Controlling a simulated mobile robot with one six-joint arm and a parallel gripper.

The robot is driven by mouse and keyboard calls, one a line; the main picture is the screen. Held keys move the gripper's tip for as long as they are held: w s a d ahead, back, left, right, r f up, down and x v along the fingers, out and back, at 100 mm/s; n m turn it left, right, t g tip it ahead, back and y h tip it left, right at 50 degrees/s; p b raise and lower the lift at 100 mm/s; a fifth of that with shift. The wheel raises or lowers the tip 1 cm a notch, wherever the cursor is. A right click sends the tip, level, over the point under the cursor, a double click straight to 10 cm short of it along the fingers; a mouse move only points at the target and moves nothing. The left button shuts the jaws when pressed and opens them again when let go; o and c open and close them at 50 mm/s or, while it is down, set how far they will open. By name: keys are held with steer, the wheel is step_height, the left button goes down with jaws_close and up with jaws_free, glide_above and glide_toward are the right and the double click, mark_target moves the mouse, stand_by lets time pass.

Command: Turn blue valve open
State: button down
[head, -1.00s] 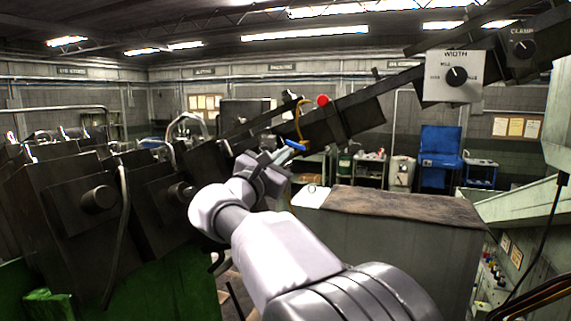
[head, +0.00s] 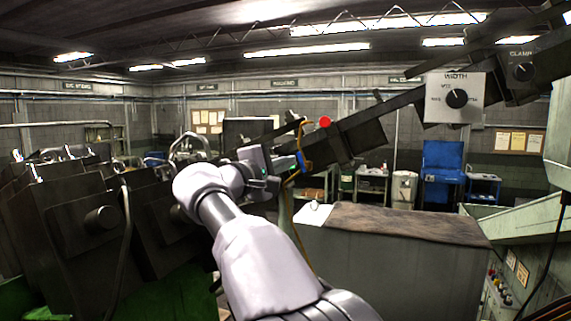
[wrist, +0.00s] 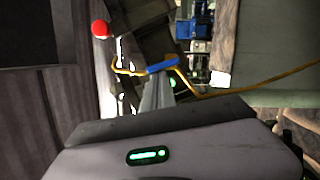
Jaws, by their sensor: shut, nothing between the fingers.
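The blue valve handle (wrist: 163,65) is a short flat bar on a yellow line (wrist: 126,71) in the wrist view. It also shows in the head view (head: 301,160), small and near-upright, below the dark inclined rail. My gripper (wrist: 158,80) is shut, with its grey fingers pointing at the handle. The fingertips are at or very near the bar's lower edge; I cannot tell whether they touch. Nothing shows between the fingers. In the head view, my gripper (head: 287,164) is just left of the handle.
A red ball knob (head: 325,122) is above the valve. The dark inclined rail (head: 355,138) runs up to the right, carrying a WIDTH dial panel (head: 455,98). A grey cabinet (head: 390,250) stands at right. Dark machine blocks (head: 75,215) fill the left.

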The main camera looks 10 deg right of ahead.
steer(key=shift+s+d+r+m, duration=0.1)
steer(key=shift+r+m, duration=0.1)
steer(key=shift+m, duration=0.5)
steer(key=shift+d+r+m, duration=0.1)
steer(key=shift+r+m, duration=0.05)
steer(key=shift+m, duration=0.55)
steer(key=shift+p, duration=0.3)
